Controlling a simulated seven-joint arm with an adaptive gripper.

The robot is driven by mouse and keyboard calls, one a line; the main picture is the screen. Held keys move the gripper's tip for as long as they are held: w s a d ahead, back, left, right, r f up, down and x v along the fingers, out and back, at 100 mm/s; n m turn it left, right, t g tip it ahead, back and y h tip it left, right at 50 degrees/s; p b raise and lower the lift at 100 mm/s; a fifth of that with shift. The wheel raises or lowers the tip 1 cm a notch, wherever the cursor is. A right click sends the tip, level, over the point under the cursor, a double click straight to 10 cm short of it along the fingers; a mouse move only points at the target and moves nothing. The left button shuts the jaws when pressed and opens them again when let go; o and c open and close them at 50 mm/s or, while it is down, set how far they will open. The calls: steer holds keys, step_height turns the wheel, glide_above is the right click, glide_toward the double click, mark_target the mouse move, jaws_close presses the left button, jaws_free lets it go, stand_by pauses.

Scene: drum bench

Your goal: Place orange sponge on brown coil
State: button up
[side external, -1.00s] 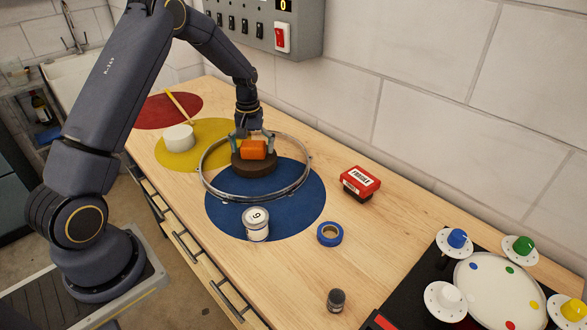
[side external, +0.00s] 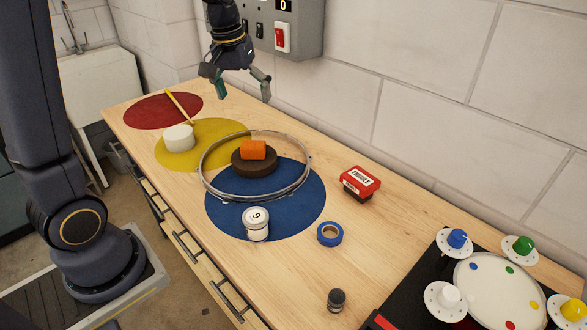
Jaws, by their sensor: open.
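The orange sponge (side external: 253,150), a small block, rests on top of the brown coil (side external: 254,167), a dark round disc-like piece. The coil lies inside a large metal hoop (side external: 307,178) that spans the blue and yellow circles on the bench. My gripper (side external: 245,90) is open and empty. It hangs in the air above and behind the sponge, clear of it, near the wall.
A white cylinder (side external: 179,138) stands on the yellow circle (side external: 212,128). A yellow stick (side external: 180,105) lies by the red circle (side external: 150,112). A numbered can (side external: 256,224), blue tape roll (side external: 330,234), red box (side external: 360,183) and dark jar (side external: 336,300) stand nearer. Bare wood (side external: 400,215) lies right.

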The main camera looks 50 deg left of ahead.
steer(key=s+d+r+m+t, duration=0.1)
steer(key=s+d+m, duration=0.2)
steer(key=s, duration=0.6)
steer(key=s+d+r+m+t, duration=0.1)
steer(key=s+d+m+t, duration=0.1)
steer(key=s+d, duration=0.5)
steer(key=shift+s+r+m+t, duration=0.15)
steer(key=shift+s+m+t, duration=0.25)
steer(key=shift+s, duration=0.55)
